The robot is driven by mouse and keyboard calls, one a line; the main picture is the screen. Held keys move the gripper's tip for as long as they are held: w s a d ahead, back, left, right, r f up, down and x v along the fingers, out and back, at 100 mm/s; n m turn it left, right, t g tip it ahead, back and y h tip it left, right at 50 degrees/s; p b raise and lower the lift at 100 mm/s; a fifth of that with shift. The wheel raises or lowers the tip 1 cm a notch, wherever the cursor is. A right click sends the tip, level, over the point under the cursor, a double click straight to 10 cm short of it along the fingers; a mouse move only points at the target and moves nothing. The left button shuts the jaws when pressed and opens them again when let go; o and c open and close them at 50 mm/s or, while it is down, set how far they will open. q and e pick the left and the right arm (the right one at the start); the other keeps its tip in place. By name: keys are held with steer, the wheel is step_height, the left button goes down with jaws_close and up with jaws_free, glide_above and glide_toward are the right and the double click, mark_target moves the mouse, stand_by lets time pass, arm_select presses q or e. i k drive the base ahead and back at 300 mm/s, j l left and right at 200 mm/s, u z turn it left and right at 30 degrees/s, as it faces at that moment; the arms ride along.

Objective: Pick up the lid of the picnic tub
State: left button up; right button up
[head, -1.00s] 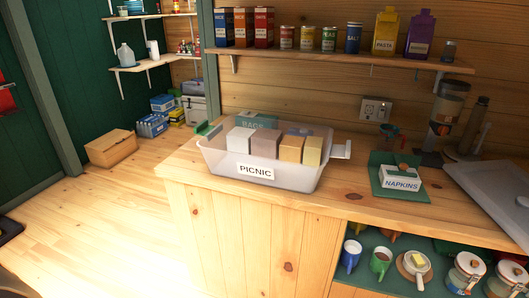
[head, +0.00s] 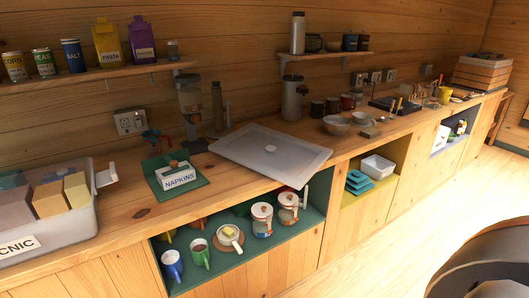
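The clear, open picnic tub (head: 62,232) stands on the wooden counter at the left edge, cut off by the frame, with several boxes inside and a label of which "CNIC" shows. A flat translucent lid (head: 270,153) lies on the counter right of the napkins, its front right corner reaching over the counter's front edge. It looks like the tub's lid. Neither of my grippers is in view.
A napkin box (head: 176,176) on a green mat sits between tub and lid. A dispenser (head: 190,100) and a tall bottle (head: 218,105) stand behind the lid's left side. Bowls (head: 337,125) and mugs are to its right. Jars (head: 262,219) stand in the cubby below.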

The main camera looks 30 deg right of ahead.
mark_target(292, 161)
steer(key=l+u, duration=0.35)
steer(key=l, duration=2.45)
